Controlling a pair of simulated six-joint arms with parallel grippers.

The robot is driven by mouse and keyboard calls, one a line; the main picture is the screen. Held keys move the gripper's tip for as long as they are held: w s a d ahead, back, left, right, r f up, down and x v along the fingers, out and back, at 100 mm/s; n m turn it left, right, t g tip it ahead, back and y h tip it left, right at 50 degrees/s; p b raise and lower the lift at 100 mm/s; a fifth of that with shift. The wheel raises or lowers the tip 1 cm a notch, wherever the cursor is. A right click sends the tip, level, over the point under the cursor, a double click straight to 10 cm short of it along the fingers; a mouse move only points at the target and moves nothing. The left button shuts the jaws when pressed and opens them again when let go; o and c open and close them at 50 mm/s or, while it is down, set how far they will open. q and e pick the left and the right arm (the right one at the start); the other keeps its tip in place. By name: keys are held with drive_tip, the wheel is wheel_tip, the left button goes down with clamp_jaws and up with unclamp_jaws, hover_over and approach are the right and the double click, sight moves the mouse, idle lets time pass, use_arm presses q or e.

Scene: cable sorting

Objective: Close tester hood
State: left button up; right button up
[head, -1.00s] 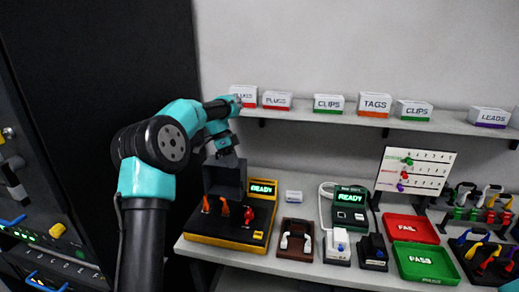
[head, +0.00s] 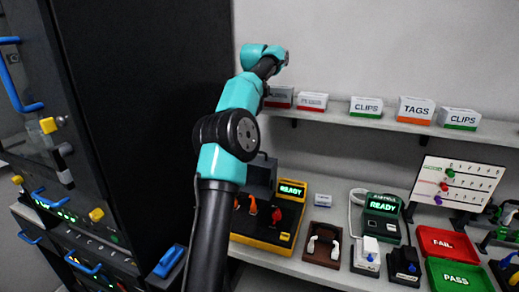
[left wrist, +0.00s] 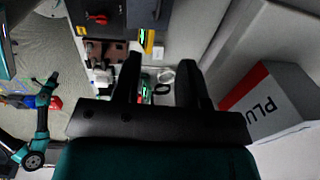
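The tester (head: 262,236) is a black and yellow box with a lit READY display (head: 291,190) and several coloured clips on top. Its dark hood (head: 262,174) stands up at the back, partly behind my left arm, so the clips are uncovered. Part of the tester (left wrist: 107,30) shows at the top of the left wrist view. My left arm is raised up to shelf height, well above the tester; its fingers are hidden in the head view. In the left wrist view my left gripper (left wrist: 159,72) has its fingers apart with nothing between them. A teal arm, apparently my right, shows small at left there.
A wall shelf (head: 400,126) with labelled boxes is close to my left arm; a PLUGS box (left wrist: 268,104) is near the gripper. A brown tray (head: 322,244), a second READY device (head: 382,220) and red FAIL (head: 446,242) and green PASS (head: 458,276) trays stand right of the tester. A black cabinet (head: 150,110) is at left.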

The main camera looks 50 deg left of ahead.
use_arm(q)
drive_tip(key=f, duration=0.5)
drive_tip(key=w+f, duration=0.1)
drive_tip(key=f, duration=1.1)
drive_tip(key=shift+w+a+f, duration=0.1)
drive_tip(key=shift+w+a, duration=0.1)
drive_tip(key=shift+a, duration=0.15)
drive_tip(key=shift+c, duration=0.2)
clamp_jaws()
